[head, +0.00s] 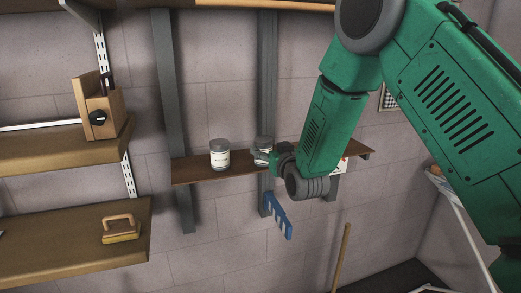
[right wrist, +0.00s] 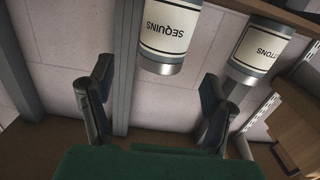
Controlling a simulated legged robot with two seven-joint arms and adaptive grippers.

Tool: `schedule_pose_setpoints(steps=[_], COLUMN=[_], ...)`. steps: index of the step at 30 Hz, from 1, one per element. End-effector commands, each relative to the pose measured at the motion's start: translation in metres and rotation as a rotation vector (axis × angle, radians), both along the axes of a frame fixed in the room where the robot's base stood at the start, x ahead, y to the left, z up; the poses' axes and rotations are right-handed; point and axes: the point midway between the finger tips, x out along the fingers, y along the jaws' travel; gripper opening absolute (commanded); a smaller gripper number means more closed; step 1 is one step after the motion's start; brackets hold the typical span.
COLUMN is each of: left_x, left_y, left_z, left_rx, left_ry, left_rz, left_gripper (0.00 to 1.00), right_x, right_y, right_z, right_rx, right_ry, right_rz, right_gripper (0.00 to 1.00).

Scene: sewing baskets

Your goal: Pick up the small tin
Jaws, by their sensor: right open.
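Two grey-lidded tins with white labels stand on the narrow brown wall shelf (head: 195,172) in the head view. The left tin (head: 220,156) is clear of the arm; the other tin (head: 263,146) is partly hidden by my right gripper (head: 268,160). In the right wrist view, the picture is upside down. A tin marked SEQUINS (right wrist: 169,32) shows just beyond and between the spread fingers of my open, empty right gripper (right wrist: 157,80). A tin whose label ends in TTONS (right wrist: 260,45) is to its right, beyond the right finger. My left gripper is out of view.
A white item (head: 343,165) shows on the shelf behind my right arm. A blue object (head: 278,215) hangs below. Left wooden shelves hold a wooden block (head: 101,116) and a wooden-handled tool (head: 121,230). A wooden pole (head: 341,258) stands below right.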

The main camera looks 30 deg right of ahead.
Motion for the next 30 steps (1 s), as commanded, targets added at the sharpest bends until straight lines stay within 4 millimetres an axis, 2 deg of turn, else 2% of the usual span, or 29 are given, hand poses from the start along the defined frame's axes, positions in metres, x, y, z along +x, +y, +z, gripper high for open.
schedule_pose_setpoints(steps=[5, 15, 24, 29, 30], left_x=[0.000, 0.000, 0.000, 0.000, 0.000], left_y=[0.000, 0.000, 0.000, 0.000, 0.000], left_z=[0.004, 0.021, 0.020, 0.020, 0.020], left_rx=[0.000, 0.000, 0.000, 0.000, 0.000], left_ry=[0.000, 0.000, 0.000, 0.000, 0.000], left_rz=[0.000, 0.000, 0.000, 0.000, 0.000], left_gripper=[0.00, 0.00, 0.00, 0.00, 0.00], right_x=[0.011, 0.055, 0.059, 0.059, 0.059], right_y=[-0.003, -0.011, -0.011, -0.011, -0.011], right_z=[0.000, -0.002, -0.002, -0.002, -0.003], right_rx=[0.001, 0.001, 0.001, 0.001, 0.001], right_ry=[0.000, 0.002, 0.001, 0.001, 0.001], right_rz=[0.000, 0.001, 0.001, 0.001, 0.001], right_gripper=[0.73, 0.73, 0.73, 0.17, 0.13])
